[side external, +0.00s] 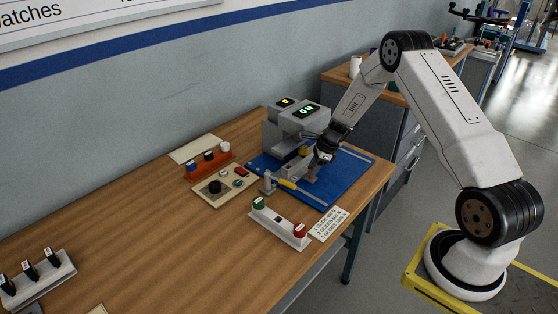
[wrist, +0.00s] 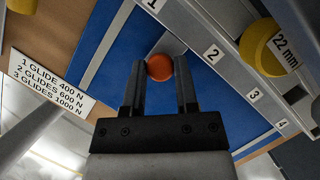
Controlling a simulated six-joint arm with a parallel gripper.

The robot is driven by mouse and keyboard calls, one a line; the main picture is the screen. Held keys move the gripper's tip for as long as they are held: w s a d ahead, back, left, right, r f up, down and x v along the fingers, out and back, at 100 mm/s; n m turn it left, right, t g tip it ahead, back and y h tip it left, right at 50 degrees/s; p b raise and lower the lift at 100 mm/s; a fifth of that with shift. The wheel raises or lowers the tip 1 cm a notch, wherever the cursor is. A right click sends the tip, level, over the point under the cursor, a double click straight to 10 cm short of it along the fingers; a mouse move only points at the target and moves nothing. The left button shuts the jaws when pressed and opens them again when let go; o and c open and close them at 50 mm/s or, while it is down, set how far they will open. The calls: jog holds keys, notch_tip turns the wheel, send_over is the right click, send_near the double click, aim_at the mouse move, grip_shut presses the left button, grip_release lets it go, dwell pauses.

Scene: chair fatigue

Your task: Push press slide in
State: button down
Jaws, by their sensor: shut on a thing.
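A grey press (side external: 284,133) with a lit green "ON" display stands at the back of the blue mat. My gripper (side external: 318,166) points down beside the press's front right. In the wrist view my gripper (wrist: 160,85) is shut on a round orange knob (wrist: 160,68), which sits between the fingertips. A grey rail marked 1 to 4 (wrist: 225,62) runs diagonally beside the knob. A yellow cylinder marked "22 mm" (wrist: 262,48) is at the right. The slide's body under the knob is mostly hidden by my fingers.
The blue mat (side external: 350,170) is bare at the right. A grey post with a yellow-handled rod (side external: 287,184) lies at its front left. An orange rack (side external: 207,166) stands left.

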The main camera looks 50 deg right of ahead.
dwell(0.8)
jog(key=shift+w, duration=1.25)
jog(key=shift+r, duration=0.1)
jog(key=shift+c, duration=2)
grip_release()
jog(key=shift+w, duration=0.1)
jog(key=v, duration=0.7)
jog(key=shift+r, duration=0.3)
jog(key=shift+d, duration=0.1)
